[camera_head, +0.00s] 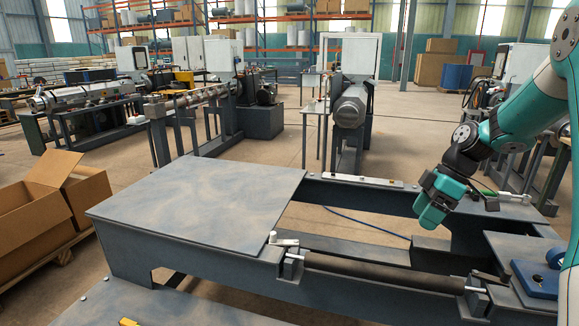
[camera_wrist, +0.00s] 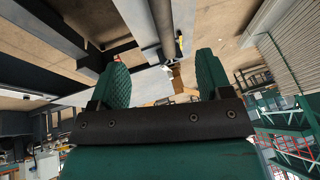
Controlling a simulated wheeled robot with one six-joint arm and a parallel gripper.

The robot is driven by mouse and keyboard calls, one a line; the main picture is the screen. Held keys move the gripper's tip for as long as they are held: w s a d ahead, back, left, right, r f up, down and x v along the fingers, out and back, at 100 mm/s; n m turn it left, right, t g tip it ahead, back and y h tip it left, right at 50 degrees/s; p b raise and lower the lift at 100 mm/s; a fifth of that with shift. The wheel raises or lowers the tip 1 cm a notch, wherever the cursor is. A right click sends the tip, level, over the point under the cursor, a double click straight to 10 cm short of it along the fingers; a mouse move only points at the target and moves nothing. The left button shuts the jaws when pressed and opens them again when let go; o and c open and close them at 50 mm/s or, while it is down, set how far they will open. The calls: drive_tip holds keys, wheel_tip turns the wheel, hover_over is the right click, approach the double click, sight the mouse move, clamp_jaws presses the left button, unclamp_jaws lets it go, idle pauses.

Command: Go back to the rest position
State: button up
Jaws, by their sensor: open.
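My gripper (camera_head: 432,218) hangs at the end of my teal and black arm, right of centre in the head view, above the opening of the grey machine frame (camera_head: 345,190). In the wrist view my gripper (camera_wrist: 163,80) shows two green padded fingers standing wide apart. Nothing is between them. A long dark roller (camera_head: 385,272) lies across the near part of the frame, left of and below my gripper in the head view. The fingertips' exact height above the frame is hard to tell.
A flat grey plate (camera_head: 200,200) covers the frame's left part. A blue block (camera_head: 540,278) sits at its right end. An open cardboard box (camera_head: 45,200) stands at far left. An extruder machine (camera_head: 350,105) stands behind the frame. Concrete floor (camera_head: 290,135) is bare between machines.

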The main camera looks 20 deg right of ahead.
drive_tip(key=s+a+r+m+p, duration=0.15)
drive_tip(key=a+r, duration=0.25)
drive_tip(key=a, duration=0.5)
drive_tip(key=s+a+r+b, duration=0.1)
drive_tip(key=s+a+r, duration=0.2)
drive_tip(key=a, duration=0.7)
drive_tip(key=s+a+r+m, duration=0.1)
drive_tip(key=s+a, duration=0.4)
drive_tip(key=s, duration=0.3)
drive_tip(key=s+a+r+m+p, duration=0.1)
drive_tip(key=s+a, duration=0.5)
drive_tip(key=s, duration=0.2)
drive_tip(key=shift+s+a+r+g+h, duration=0.15)
drive_tip(key=shift+a+r+g+h, duration=0.15)
drive_tip(key=shift+g+h, duration=0.1)
